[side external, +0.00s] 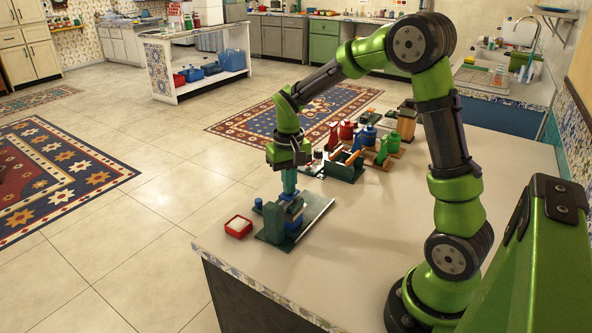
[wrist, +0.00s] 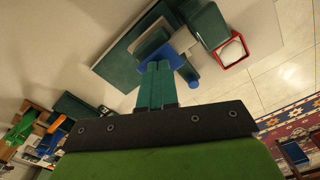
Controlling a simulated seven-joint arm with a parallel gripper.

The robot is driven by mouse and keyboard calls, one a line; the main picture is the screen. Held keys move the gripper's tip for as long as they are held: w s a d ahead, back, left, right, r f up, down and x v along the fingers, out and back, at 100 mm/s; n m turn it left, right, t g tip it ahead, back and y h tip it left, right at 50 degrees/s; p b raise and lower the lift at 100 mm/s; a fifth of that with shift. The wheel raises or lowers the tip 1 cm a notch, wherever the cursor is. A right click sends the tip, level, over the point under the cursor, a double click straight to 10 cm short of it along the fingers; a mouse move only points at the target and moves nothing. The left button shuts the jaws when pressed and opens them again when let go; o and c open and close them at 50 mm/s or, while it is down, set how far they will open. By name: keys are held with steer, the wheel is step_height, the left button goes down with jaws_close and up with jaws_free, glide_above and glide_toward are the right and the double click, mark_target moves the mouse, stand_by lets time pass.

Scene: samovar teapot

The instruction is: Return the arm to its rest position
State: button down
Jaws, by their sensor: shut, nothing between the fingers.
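My gripper (side external: 289,192) points down above a dark green and blue apparatus (side external: 273,221) near the front left of the counter. Its teal fingers are shut together with nothing between them. They also show in the wrist view (wrist: 157,72), in front of the blue part of the apparatus. I cannot tell whether the fingertips touch it. The apparatus has upright green blocks on a flat green plate (side external: 316,212). My arm is bent over the counter from the right.
A small red box (side external: 238,228) with white contents sits left of the apparatus, near the counter (side external: 370,240) edge. Several red, blue, green and wooden items, including a tool holder (side external: 344,168), stand behind. The counter's front middle is clear.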

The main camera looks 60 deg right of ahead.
steer(key=shift+f, duration=0.75)
steer(key=shift+r, duration=1.55)
steer(key=shift+r, duration=2)
steer(key=shift+w+f, duration=0.1)
